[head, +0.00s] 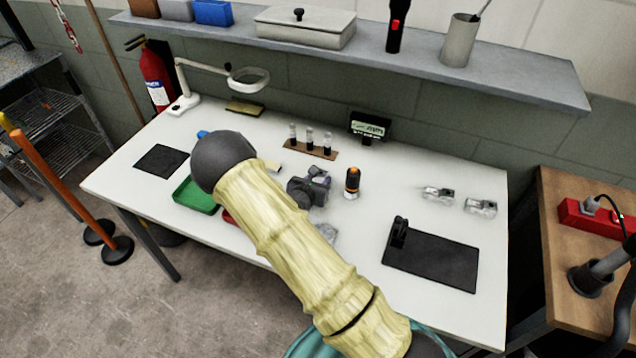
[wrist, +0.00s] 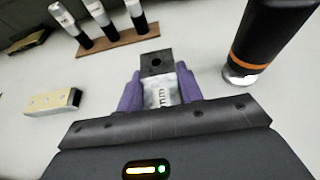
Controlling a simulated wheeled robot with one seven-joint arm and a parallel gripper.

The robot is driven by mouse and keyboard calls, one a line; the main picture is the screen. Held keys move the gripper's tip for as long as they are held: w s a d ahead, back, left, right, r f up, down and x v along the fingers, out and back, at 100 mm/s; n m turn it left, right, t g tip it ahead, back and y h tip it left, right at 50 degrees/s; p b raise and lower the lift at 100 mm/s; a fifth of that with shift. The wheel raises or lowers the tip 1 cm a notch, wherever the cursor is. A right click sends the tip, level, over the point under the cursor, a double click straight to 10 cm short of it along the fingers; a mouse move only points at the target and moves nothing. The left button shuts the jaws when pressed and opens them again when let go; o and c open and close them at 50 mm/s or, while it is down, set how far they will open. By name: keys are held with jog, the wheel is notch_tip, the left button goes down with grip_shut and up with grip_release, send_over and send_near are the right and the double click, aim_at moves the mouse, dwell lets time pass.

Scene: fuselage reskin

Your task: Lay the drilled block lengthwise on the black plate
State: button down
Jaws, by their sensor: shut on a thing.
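My gripper (wrist: 160,92) has purple fingers shut on a small holed piece (wrist: 157,63). Its dark end has one round hole and its pale face carries lettering; its lower part is hidden by my gripper. In the head view my gripper (head: 316,188) is over the middle of the table. A flat black plate (head: 163,160) lies at the table's left; another black plate (head: 432,262), with an upright post, lies at the right.
A black and orange cylinder (head: 352,183) stands close to my gripper's right. A brown rack (head: 308,149) with several vials is behind. A green tray (head: 195,195) is partly behind my arm.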

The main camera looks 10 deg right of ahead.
jog(key=shift+f, duration=0.55)
jog(key=shift+f, duration=0.2)
jog(key=c, duration=0.9)
grip_release()
jog(key=shift+r, duration=0.2)
jog(key=b+v, duration=0.1)
jog(key=v, duration=1.1)
jog(key=shift+s+f, duration=0.15)
jog(key=shift+a, duration=0.1)
